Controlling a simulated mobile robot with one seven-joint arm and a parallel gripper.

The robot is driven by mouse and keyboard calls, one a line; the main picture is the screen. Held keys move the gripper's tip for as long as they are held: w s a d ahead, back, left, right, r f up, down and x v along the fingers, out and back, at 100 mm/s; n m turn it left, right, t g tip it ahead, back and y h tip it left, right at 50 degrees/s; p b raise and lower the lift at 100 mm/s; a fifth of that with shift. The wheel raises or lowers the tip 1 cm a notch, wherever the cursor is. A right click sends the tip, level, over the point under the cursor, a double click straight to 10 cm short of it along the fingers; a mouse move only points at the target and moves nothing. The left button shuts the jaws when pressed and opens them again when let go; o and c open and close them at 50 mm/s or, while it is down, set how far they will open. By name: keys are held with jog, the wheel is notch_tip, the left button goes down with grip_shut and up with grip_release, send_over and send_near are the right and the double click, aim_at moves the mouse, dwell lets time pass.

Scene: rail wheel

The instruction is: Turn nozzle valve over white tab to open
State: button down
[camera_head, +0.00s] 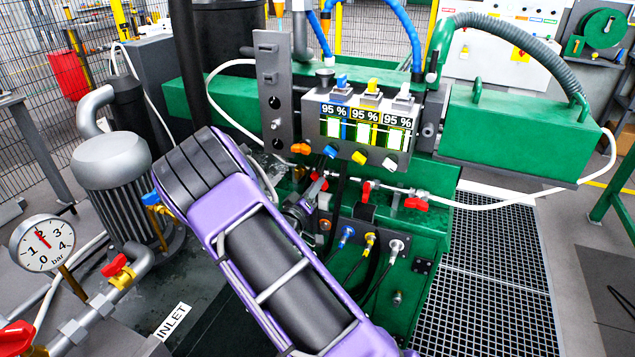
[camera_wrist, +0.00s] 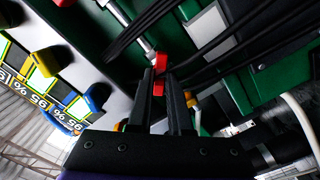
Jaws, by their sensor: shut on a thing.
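In the head view, three red valve handles line the pipe below the gauge panel: a left one (camera_head: 318,181), a middle one (camera_head: 366,191) and a right one (camera_head: 416,204). Below them are blue, yellow and white-grey nozzle fittings; the white-grey fitting (camera_head: 396,246) is rightmost. In the wrist view, my gripper (camera_wrist: 161,78) is shut on a red valve handle (camera_wrist: 160,62), with red showing between its fingertips. My purple and black arm hides much of the gripper in the head view. Its end lies near the left valve, but I cannot be certain which handle it grips.
The panel (camera_head: 357,128) carries orange, blue, yellow and white knobs close above the valves. Black hoses (camera_wrist: 240,40) run near the gripper in the wrist view. The green machine body (camera_head: 430,235) surrounds the work area. A floor grating (camera_head: 500,270) lies to the right.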

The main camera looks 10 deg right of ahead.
jog(key=shift+n+p, duration=1)
jog(key=shift+n, duration=1.3)
jog(key=n+p, duration=0.1)
jog(key=n, duration=0.3)
jog(key=c, duration=0.7)
grip_release()
jog(key=shift+v, duration=3.5)
